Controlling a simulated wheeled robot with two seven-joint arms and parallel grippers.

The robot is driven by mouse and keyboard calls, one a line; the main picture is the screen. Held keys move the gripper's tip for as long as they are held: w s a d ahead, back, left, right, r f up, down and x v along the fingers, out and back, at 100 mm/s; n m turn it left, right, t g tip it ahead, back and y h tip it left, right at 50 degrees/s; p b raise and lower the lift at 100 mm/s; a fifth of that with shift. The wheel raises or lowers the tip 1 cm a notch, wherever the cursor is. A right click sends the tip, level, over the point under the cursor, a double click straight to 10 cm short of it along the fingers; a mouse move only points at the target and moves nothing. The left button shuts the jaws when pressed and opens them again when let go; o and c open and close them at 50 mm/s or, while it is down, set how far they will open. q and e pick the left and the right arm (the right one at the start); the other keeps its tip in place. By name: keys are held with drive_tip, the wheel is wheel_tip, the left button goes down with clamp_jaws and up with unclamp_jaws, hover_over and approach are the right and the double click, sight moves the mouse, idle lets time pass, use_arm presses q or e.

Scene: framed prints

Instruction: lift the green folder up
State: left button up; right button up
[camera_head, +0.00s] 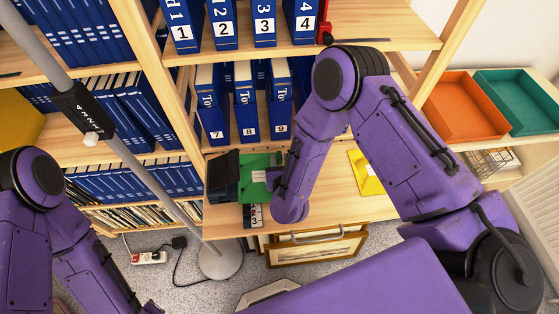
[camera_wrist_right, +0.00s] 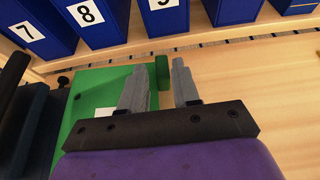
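The green folder (camera_head: 256,166) lies on the wooden shelf surface beside dark folders, partly hidden by my right forearm in the head view. In the right wrist view the folder (camera_wrist_right: 92,88) is a flat green panel with a white label, and a small green block (camera_wrist_right: 162,72) stands at its right edge. My right gripper (camera_wrist_right: 160,84) is over this edge with its two grey fingers apart. The block shows between the fingertips, with a gap on each side; I cannot tell whether it is fully between them. My left gripper is out of view; only its arm shows.
Blue numbered binders (camera_head: 247,100) stand on the shelf behind. A yellow object (camera_head: 367,172) lies to the right. Orange (camera_head: 464,106) and teal (camera_head: 517,101) trays are farther right. A grey pole (camera_head: 140,172) stands at the left. Bare wood (camera_head: 330,190) lies right of the folder.

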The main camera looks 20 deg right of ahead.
drive_tip(key=shift+o, duration=0.6)
drive_tip(key=shift+s, duration=0.1)
drive_tip(key=shift+s+a+r, duration=0.1)
drive_tip(key=shift+s+a, duration=0.05)
drive_tip(key=shift+s, duration=0.1)
drive_tip(key=b+v, duration=0.2)
drive_tip(key=v, duration=0.7)
drive_tip(key=shift+s+r, duration=0.15)
drive_tip(key=shift+s, duration=0.2)
drive_tip(key=shift+s, duration=0.1)
